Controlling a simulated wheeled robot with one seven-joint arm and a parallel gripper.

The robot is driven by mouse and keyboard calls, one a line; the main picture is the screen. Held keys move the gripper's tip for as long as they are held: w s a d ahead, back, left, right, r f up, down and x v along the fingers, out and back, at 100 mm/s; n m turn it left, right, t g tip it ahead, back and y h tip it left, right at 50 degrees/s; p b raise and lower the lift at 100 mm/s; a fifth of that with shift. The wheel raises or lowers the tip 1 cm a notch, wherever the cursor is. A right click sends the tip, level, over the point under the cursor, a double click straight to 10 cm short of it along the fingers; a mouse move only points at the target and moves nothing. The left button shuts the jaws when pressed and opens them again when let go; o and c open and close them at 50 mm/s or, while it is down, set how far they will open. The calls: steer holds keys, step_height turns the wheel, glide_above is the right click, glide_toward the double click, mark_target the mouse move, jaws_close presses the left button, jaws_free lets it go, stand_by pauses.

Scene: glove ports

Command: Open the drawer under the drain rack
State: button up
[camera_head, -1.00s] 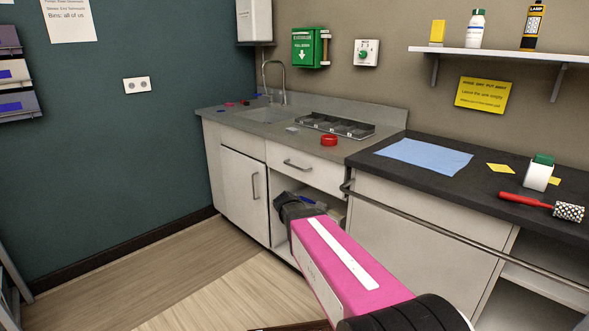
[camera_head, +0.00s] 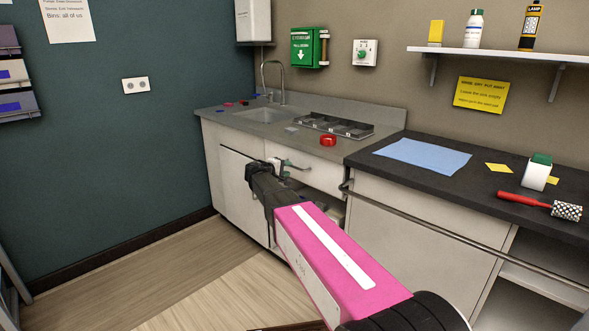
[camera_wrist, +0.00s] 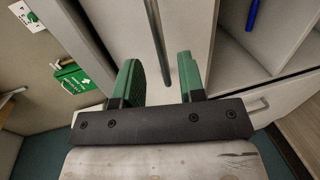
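The drain rack (camera_head: 337,125) is a dark compartmented tray on the grey counter. The white drawer (camera_head: 322,177) is below it and looks shut. Its metal handle (camera_head: 300,167) lies horizontal and is partly hidden by my gripper (camera_head: 278,163). In the wrist view my gripper (camera_wrist: 158,72) is open, with green fingers on either side of the handle bar (camera_wrist: 156,40). The bar runs between the fingers against the white drawer front (camera_wrist: 115,25). A gap shows between the bar and each finger. I cannot tell the exact depth of the fingers around the bar.
A cupboard door (camera_head: 240,185) is left below. A dark worktop (camera_head: 480,165) with a rail adjoins at right. A blue item (camera_wrist: 253,14) shows in the open compartment.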

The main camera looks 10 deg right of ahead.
mark_target(294, 167)
steer(key=shift+x, duration=2.75)
steer(key=shift+c, duration=0.4)
steer(key=shift+s, duration=0.1)
jaws_close()
